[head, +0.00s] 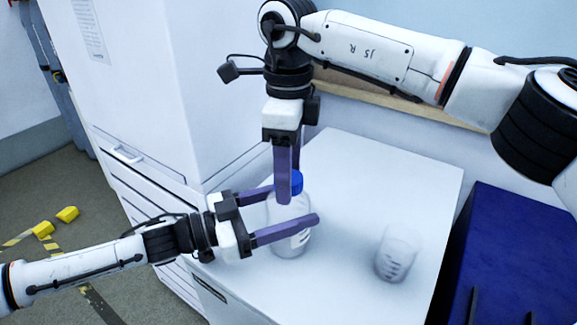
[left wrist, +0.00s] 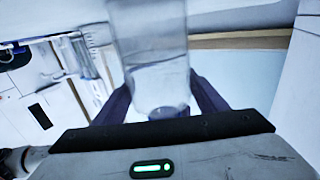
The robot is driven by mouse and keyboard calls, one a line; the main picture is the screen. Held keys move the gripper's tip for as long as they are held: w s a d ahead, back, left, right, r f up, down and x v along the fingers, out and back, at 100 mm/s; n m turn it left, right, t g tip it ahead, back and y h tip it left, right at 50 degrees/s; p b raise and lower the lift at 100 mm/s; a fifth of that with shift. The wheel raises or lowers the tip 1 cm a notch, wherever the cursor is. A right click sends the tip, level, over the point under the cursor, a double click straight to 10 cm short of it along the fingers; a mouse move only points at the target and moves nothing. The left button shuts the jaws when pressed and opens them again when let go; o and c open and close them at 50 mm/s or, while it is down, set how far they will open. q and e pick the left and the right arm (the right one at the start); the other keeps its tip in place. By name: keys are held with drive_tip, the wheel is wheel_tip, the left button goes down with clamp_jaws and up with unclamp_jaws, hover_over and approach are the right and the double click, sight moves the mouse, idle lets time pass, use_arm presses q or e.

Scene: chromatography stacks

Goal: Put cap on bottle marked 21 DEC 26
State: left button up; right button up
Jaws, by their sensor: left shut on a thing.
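A clear bottle (head: 290,238) stands upright on the white bench top; its marking is too small to read. My left gripper (head: 294,206) comes in from the left with its purple fingers either side of the bottle, shut on it. The bottle also shows between the fingers in the left wrist view (left wrist: 155,60). A blue cap (head: 296,181) is at the bottle's mouth, partly hidden by a finger of my right gripper (head: 285,195). That gripper points straight down at the cap; whether its fingers press on the cap, and whether the cap is seated, I cannot tell.
A clear beaker (head: 396,254) with dark graduations stands on the white bench top (head: 350,215) to the right of the bottle. A tall white cabinet (head: 150,80) is behind on the left. A dark blue box-like thing (head: 515,235) is at the right. The bench between bottle and beaker is clear.

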drive_tip(key=c, duration=1.1)
drive_tip(key=o, duration=1.3)
drive_tip(key=shift+c, duration=0.2)
drive_tip(key=shift+r, duration=0.15)
wheel_tip(320, 180, up, 12)
use_arm(q)
drive_tip(key=o, duration=2.2)
